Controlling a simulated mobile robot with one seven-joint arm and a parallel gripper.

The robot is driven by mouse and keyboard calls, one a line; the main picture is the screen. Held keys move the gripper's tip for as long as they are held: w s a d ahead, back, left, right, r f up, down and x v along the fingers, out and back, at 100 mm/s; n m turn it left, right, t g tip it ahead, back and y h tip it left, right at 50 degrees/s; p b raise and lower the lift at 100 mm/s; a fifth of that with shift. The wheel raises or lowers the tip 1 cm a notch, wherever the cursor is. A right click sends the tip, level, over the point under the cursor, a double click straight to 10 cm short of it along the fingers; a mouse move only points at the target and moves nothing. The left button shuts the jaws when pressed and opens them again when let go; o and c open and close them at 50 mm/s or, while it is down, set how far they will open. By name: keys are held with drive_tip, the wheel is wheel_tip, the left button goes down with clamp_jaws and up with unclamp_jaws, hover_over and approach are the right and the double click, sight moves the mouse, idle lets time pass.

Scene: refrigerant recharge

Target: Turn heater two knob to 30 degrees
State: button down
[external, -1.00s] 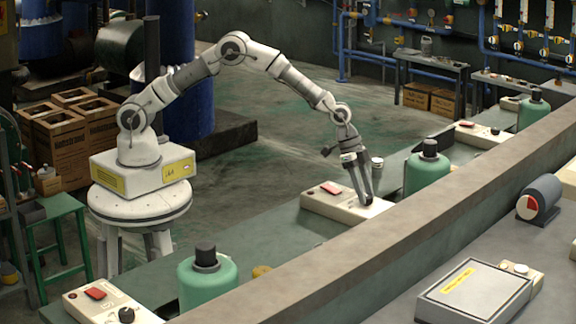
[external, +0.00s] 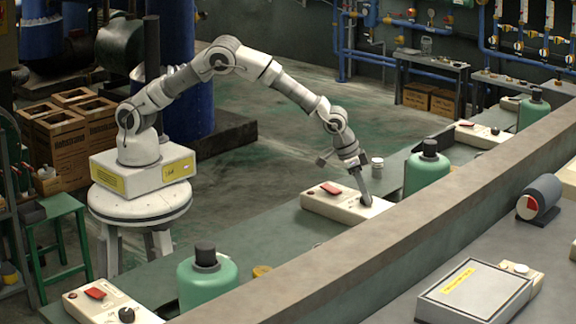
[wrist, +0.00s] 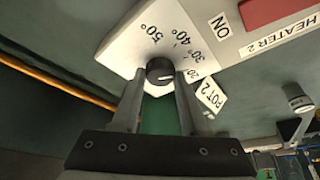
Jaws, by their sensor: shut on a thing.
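The heater two box (external: 325,207) is cream with a red switch (external: 331,188) and stands on the long bench. In the wrist view its panel (wrist: 128,48) carries HEATER 2 and ON labels and a degree dial. The black knob (wrist: 159,72) sits between my gripper's two fingers (wrist: 158,82), which are shut on it. A short white mark on the knob points right, roughly toward the partly hidden 20° label; the exact angle is hard to read.
Another green pot (external: 207,281) and heater box (external: 108,307) are at front left. A raised ledge (external: 330,265) runs along the near side.

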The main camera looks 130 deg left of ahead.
drive_tip(key=shift+n, duration=0.4)
drive_tip(key=shift+c, duration=2.1)
unclamp_jaws()
drive_tip(key=p+v, duration=0.1)
drive_tip(key=v, duration=1.6)
drive_tip(key=shift+w+d+r, duration=0.2)
drive_tip(key=shift+r, duration=0.05)
